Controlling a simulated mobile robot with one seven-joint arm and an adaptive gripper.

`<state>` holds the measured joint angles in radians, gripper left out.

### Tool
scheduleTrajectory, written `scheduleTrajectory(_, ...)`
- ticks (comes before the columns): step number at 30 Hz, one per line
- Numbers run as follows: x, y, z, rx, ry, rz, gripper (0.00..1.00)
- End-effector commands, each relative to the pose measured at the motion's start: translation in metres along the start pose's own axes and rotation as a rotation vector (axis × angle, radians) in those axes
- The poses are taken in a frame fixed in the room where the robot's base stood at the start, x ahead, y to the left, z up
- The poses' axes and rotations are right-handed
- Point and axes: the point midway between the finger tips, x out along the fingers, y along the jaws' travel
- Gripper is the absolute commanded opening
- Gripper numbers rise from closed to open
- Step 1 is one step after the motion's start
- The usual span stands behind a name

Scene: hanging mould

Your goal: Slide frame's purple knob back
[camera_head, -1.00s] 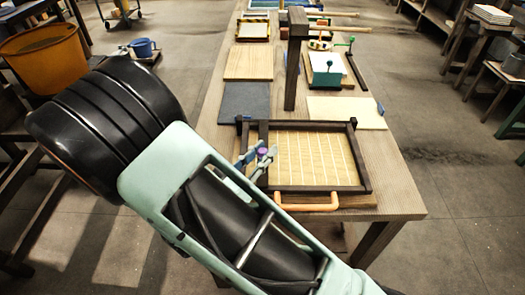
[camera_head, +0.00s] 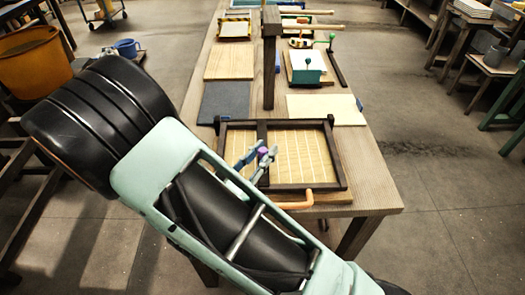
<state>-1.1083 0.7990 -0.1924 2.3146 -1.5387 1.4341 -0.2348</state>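The dark wooden frame (camera_head: 338,165) lies on the table over a pale slatted screen (camera_head: 305,155). A dark crossbar (camera_head: 262,131) runs across it, about a third of the way from its left side. The purple knob (camera_head: 263,152) shows at the crossbar, between the fingertips of my gripper (camera_head: 262,154). The two blue-grey fingers look closed on the knob from either side; the exact contact is too small to see. My arm covers the frame's lower left corner. An orange handle (camera_head: 310,203) sticks out at the frame's near edge.
The wooden table (camera_head: 375,183) extends beyond the frame. A dark upright post (camera_head: 269,70) stands behind the frame. A grey sheet (camera_head: 226,101), a cream board (camera_head: 325,108) and a teal block (camera_head: 307,76) lie farther back. Floor is open to the right.

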Motion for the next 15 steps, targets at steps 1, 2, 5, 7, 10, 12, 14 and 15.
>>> scheduleTrajectory(1, -0.0003, 0.0003, -0.0001, 0.000, 0.000, 0.001, 0.30)
scheduleTrajectory(2, -0.0003, 0.0003, -0.0001, 0.000, 0.000, 0.001, 0.33)
scheduleTrajectory(5, -0.0003, 0.0004, 0.0000, 0.000, 0.000, 0.001, 0.40)
scheduleTrajectory(7, -0.0003, 0.0005, 0.0001, 0.000, 0.000, 0.001, 0.40)
scheduleTrajectory(10, -0.0002, 0.0005, 0.0001, 0.000, 0.000, 0.001, 0.40)
scheduleTrajectory(12, -0.0010, 0.0007, 0.0001, 0.001, 0.000, 0.001, 0.40)
scheduleTrajectory(14, -0.0039, 0.0010, 0.0001, 0.001, 0.000, 0.002, 0.40)
scheduleTrajectory(15, -0.0072, 0.0010, 0.0001, 0.001, 0.000, 0.002, 0.40)
